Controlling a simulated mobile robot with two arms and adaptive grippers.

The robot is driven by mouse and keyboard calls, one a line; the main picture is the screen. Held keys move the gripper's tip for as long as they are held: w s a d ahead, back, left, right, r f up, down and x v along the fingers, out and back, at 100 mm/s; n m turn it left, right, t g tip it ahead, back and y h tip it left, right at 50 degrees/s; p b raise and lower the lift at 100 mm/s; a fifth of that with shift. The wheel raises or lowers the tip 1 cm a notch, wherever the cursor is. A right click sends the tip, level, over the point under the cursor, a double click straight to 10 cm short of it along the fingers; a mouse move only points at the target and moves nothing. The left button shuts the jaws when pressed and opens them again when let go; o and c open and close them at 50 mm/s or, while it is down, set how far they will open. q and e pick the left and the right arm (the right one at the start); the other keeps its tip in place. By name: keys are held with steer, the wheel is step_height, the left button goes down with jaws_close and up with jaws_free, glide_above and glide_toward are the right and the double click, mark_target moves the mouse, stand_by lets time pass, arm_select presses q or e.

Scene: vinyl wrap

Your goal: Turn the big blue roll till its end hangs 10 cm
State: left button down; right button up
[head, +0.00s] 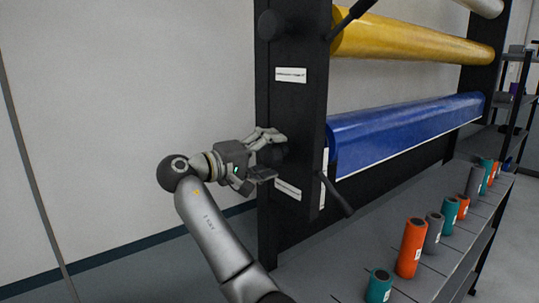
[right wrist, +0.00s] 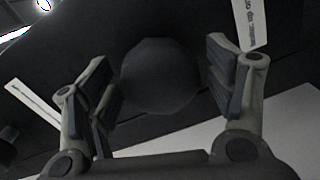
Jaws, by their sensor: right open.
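The big blue roll (head: 400,130) lies across the black rack, below a yellow roll. A thin pale line runs along its lower front edge; I cannot tell how far its end hangs. A dark round knob (head: 274,155) sits on the outer face of the rack's near post, level with the blue roll. My right gripper (head: 265,157) is at this knob, its fingers open above and below it. In the right wrist view the knob (right wrist: 160,75) sits between the spread fingers (right wrist: 163,86), with a gap visible on the left. My left gripper is not in view.
The yellow roll (head: 410,38) is above, with another knob (head: 271,24) on the post (head: 292,110). A dark lever (head: 336,193) juts out below the blue roll. Several small orange, teal and grey rolls (head: 411,248) stand on a low shelf at the right.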

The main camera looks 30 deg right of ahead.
steer(key=shift+a, duration=0.1)
steer(key=s+a, duration=0.1)
steer(key=a, duration=1)
steer(key=shift+a+r, duration=0.25)
steer(key=shift+a, duration=0.15)
